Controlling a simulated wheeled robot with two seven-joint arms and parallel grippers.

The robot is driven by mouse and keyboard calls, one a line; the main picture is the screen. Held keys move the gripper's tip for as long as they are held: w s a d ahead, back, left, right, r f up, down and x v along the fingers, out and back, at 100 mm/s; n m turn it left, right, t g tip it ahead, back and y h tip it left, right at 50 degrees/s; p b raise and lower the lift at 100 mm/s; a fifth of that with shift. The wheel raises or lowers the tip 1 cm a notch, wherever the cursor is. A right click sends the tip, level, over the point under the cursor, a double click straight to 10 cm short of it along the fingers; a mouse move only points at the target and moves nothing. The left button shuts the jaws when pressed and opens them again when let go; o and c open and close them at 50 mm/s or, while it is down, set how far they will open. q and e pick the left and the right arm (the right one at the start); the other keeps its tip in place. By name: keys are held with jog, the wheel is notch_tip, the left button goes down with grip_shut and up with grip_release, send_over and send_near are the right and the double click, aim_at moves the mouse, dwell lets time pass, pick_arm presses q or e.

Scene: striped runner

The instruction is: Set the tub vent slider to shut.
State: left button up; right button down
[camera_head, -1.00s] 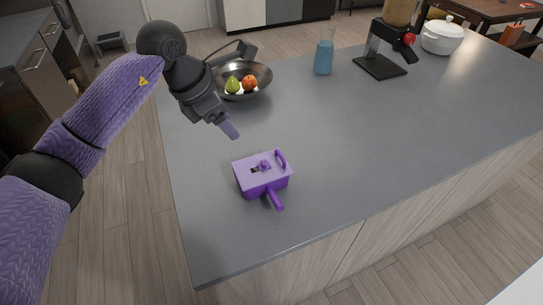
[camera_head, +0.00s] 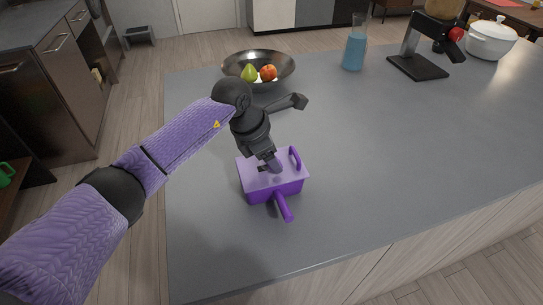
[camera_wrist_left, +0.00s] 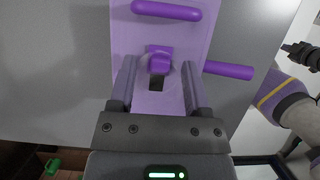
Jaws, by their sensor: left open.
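The purple tub (camera_head: 276,192) stands on the grey counter with a lilac lid, a loop handle on one side and a bar handle at the front. In the left wrist view, the lid (camera_wrist_left: 150,104) carries a purple vent slider (camera_wrist_left: 160,62) at the far end of a dark slot, towards the loop handle. My left gripper (camera_head: 271,167) is over the lid from above. In the left wrist view its two fingers (camera_wrist_left: 159,90) are open, one on each side of the slot and slider, with gaps visible. The gripper partly hides the slider in the head view.
A dark bowl (camera_head: 238,66) with a pear and an orange fruit stands behind the gripper. The counter right of the tub is clear.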

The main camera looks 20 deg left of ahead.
pick_arm(q)
grip_shut()
dwell(1.4)
